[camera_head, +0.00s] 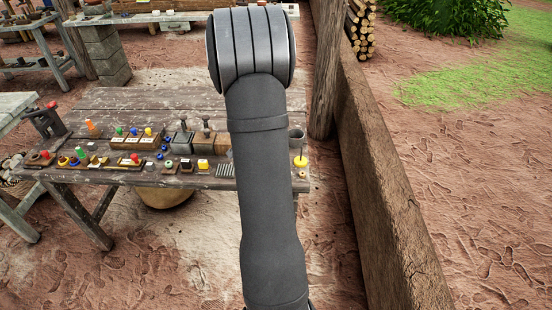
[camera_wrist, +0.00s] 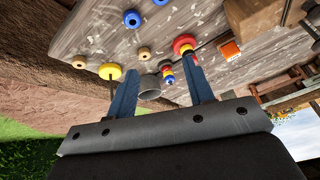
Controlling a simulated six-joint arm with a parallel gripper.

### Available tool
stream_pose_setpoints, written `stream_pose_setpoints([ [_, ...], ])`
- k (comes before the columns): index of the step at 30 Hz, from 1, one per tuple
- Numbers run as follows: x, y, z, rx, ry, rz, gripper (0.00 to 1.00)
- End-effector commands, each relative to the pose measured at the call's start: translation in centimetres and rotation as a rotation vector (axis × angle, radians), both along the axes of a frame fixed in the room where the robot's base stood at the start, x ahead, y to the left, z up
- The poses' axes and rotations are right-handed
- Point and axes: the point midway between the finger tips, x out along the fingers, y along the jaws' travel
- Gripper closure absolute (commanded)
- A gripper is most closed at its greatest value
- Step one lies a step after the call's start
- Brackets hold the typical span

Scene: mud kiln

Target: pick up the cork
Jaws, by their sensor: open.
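I cannot make out a cork for certain. In the wrist view, two small tan pieces with dark centres, one on the left (camera_wrist: 79,62) and one nearer the middle (camera_wrist: 144,53), lie on the grey wooden table (camera_wrist: 112,42); they look like rings or beads. My gripper (camera_wrist: 163,75) is open, with its two blue fingers spread apart and nothing held. It points toward the table, and a grey cup (camera_wrist: 149,86) shows between the fingers. In the head view my arm hides the gripper and part of the table (camera_head: 150,98).
A yellow disc (camera_wrist: 110,71) on a peg and red and yellow rings (camera_wrist: 184,44) are near the fingers. Blue rings (camera_wrist: 132,18) lie farther off. In the head view, several coloured blocks and pegs crowd the table's front; a low wall (camera_head: 375,170) runs along the right.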

Motion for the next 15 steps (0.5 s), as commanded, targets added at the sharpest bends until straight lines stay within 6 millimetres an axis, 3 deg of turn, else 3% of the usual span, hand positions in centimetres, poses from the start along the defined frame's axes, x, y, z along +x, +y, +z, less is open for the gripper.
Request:
stream_pose_setpoints([
  [3, 1.1, -0.2, 2.6, -0.044, 0.039, -0.096, 0.52],
  [9, 1.6, -0.7, 5.0, -0.09, 0.074, -0.201, 0.52],
  [12, 1.8, -0.9, 4.9, -0.097, 0.08, -0.217, 0.52],
  [15, 2.2, -1.3, 3.5, -0.098, 0.083, -0.219, 0.52],
])
